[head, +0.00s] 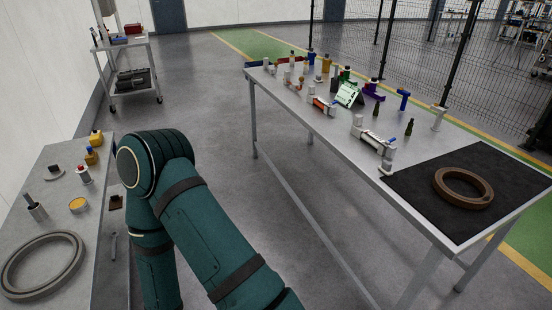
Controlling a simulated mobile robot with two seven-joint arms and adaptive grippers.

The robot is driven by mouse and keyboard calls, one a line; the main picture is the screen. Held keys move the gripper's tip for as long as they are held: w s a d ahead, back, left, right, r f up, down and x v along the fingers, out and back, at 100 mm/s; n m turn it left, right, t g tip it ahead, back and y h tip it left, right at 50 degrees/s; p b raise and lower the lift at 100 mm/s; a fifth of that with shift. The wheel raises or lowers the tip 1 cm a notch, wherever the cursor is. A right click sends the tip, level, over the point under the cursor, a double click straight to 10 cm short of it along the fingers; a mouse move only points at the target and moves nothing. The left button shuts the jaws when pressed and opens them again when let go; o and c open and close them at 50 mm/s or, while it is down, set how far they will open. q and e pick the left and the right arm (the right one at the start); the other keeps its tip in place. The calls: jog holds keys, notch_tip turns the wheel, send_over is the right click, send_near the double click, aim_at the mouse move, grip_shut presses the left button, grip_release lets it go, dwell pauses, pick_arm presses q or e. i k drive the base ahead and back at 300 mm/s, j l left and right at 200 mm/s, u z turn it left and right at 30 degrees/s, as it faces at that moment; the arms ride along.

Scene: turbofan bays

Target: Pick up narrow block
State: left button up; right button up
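I cannot pick out a narrow block for certain; the parts on the tables are small in this view. A small dark flat piece (116,202) lies at the right edge of the left grey table (62,232). The long grey table (330,135) on the right carries several small coloured parts, among them a blue T-shaped part (403,99), a purple part (374,90) and a white and red cylinder (323,105). One teal arm of mine rises in the middle foreground, its gripper out of sight. My other gripper is not visible either.
A black mat (415,205) with a brown ring (463,187) covers the long table's near end. A large grey ring (42,265), bottles and a yellow tin (78,205) are on the left table. A cart (127,75) stands behind. The floor between the tables is clear.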

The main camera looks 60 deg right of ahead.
aim_at(385, 168)
jog(key=z, duration=3.3)
jog(key=i+j+z, duration=0.1)
jog(key=z, duration=0.25)
jog(key=j+z, duration=0.35)
jog(key=i+j+z, duration=0.1)
jog(key=z, duration=0.2)
jog(key=j+z, duration=0.45)
jog(key=j, duration=0.55)
jog(key=j+z, duration=0.1)
jog(key=j, duration=0.85)
jog(key=k, duration=0.05)
